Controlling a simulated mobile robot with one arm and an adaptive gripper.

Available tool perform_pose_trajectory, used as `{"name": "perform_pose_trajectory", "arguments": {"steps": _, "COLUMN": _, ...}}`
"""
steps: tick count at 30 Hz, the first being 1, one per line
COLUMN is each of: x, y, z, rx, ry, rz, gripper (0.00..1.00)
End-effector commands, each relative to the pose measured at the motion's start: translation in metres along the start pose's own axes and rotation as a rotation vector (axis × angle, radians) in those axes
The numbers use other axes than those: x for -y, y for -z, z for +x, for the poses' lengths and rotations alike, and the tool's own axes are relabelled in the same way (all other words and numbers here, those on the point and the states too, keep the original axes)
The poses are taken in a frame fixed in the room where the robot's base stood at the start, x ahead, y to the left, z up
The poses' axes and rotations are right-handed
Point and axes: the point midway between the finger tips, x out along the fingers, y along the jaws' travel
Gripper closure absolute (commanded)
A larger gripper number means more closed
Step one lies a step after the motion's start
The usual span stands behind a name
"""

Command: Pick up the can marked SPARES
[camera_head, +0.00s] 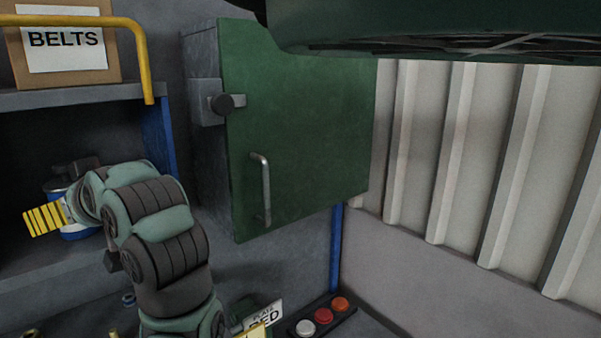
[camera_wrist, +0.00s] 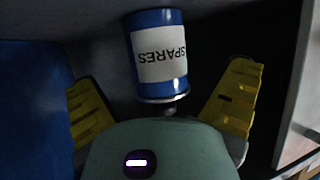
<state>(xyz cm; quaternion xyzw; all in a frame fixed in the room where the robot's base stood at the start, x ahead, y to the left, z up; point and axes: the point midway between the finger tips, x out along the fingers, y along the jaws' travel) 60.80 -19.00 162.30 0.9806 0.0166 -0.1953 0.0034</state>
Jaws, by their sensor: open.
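The can marked SPARES (camera_wrist: 158,55) is blue with a white label, which reads upside down in the wrist view. It stands on a shelf inside the dark bay at left in the head view (camera_head: 80,235), partly hidden by my gripper and wrist. My gripper (camera_wrist: 158,78) is open, its yellow ribbed fingers spread to either side of the can, with a gap on both sides. In the head view one yellow finger of my gripper (camera_head: 45,218) shows in front of the can; the other is hidden. Contact with the can is not visible.
A cardboard box marked BELTS (camera_head: 65,50) sits on the shelf above, behind a yellow rail (camera_head: 146,60). A green cabinet (camera_head: 300,130) with a handle hangs right of the bay. A button panel (camera_head: 322,318) and a partly hidden sign (camera_head: 264,315) are below.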

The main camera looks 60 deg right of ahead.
Motion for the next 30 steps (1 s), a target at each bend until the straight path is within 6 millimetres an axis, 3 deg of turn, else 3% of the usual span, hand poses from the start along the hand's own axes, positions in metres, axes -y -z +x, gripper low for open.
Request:
{"name": "perform_pose_trajectory", "arguments": {"steps": 12, "x": -0.002, "y": 0.011, "z": 0.045, "rx": 0.001, "ry": 0.005, "rz": -0.001, "gripper": 0.0}}
{"name": "perform_pose_trajectory", "arguments": {"steps": 22, "x": -0.003, "y": 0.012, "z": 0.051, "rx": 0.001, "ry": 0.001, "rz": -0.001, "gripper": 0.0}}
{"name": "perform_pose_trajectory", "arguments": {"steps": 30, "x": -0.003, "y": 0.012, "z": 0.05, "rx": 0.0, "ry": 0.0, "rz": 0.0, "gripper": 0.26}}
